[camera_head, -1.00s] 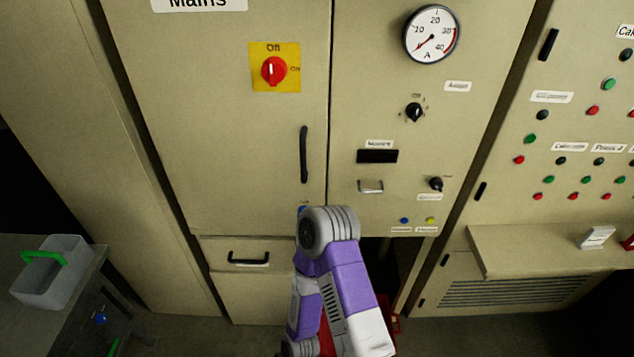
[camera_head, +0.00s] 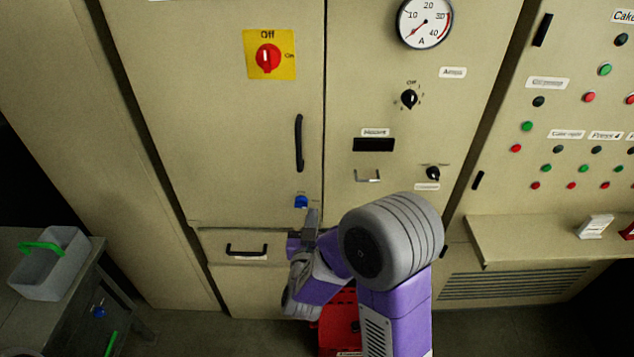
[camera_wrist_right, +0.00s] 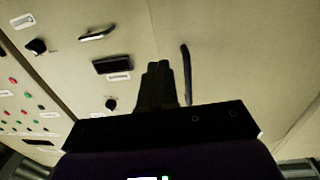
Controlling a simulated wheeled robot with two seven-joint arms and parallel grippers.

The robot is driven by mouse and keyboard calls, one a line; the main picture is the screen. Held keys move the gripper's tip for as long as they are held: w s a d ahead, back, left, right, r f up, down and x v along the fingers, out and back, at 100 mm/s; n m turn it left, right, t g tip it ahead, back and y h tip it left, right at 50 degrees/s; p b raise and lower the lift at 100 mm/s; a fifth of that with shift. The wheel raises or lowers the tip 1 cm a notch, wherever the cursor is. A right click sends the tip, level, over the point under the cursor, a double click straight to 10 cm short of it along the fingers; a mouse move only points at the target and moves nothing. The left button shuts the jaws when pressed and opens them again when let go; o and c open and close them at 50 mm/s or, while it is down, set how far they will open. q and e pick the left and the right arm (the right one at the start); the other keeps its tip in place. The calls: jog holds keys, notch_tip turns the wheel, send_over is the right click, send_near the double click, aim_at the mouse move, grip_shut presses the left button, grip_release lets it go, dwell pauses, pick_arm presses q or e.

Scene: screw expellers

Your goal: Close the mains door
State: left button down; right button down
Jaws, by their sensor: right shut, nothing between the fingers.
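The mains door (camera_head: 210,130) is the beige cabinet door with a red switch (camera_head: 268,58) on a yellow plate. It looks about flush with the panel to its right. Its black upright handle (camera_head: 299,143) is near its right edge, with a small blue part (camera_head: 301,201) below it. My right gripper (camera_head: 312,212) is shut and empty, just right of the blue part, near the door's lower right corner. In the right wrist view its fingers (camera_wrist_right: 158,68) appear beside the handle (camera_wrist_right: 186,72); contact with the door cannot be told. My left gripper is not in view.
A drawer with a black handle (camera_head: 247,250) is below the door. A red box (camera_head: 338,325) is on the floor behind my right arm. A grey table with a green-handled bin (camera_head: 48,265) stands at left. A shelf (camera_head: 540,240) juts out at right.

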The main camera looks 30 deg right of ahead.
aim_at(318, 173)
jog(key=x, duration=1.3)
jog(key=shift+w+d, duration=0.25)
